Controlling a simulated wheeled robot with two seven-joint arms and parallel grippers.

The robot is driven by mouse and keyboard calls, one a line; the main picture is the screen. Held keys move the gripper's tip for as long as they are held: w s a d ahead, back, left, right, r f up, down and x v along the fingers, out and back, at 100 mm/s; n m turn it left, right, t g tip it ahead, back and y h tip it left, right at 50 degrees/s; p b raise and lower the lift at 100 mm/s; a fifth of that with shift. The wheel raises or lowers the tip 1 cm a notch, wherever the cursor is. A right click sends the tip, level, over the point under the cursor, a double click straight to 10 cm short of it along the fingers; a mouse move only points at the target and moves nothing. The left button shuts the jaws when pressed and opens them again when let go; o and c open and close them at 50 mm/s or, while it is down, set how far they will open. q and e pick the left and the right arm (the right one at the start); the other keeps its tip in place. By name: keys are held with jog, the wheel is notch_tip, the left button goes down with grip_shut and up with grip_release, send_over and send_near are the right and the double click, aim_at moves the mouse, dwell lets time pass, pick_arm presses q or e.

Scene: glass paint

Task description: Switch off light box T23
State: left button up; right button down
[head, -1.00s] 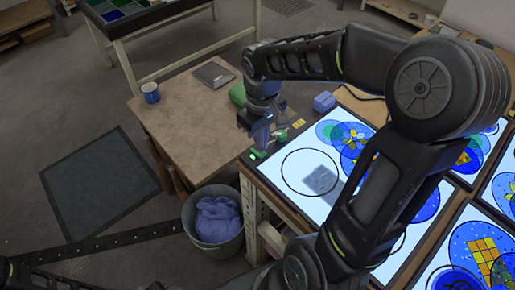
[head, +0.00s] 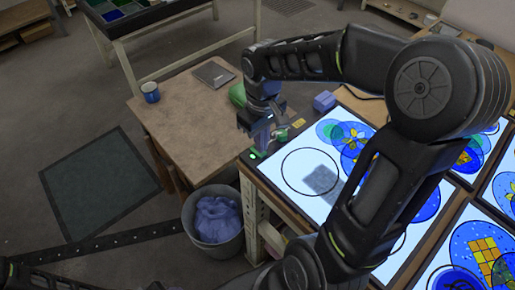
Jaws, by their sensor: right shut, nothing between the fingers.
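A lit light box (head: 292,185) lies on the bench, its panel glowing pale blue with a black circle outline and blue glass designs. Its label is too small to read, so I cannot tell whether it is T23. A small green light (head: 253,155) shows at its far left corner, and a green and a yellow piece sit along its far edge. My right gripper (head: 258,138) is shut and empty, pointing down just above that corner. I cannot tell whether it touches anything. My right arm covers part of the panel. My left gripper is not in view.
More lit light boxes (head: 470,245) with blue and yellow designs lie at the right. A wooden table (head: 185,115) with a blue mug (head: 150,92) and dark flat object (head: 213,74) stands behind. A bucket with a blue bag (head: 215,220) stands on the floor. A blue block (head: 324,101) lies nearby.

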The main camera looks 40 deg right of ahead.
jog(key=shift+f+b, duration=0.6)
jog(key=shift+f, duration=0.2)
jog(key=shift+r, duration=0.2)
notch_tip(320, 180, up, 7)
jog(key=p, duration=0.5)
jog(key=shift+f+p, duration=0.15)
jog(key=shift+p, duration=0.2)
dwell(0.5)
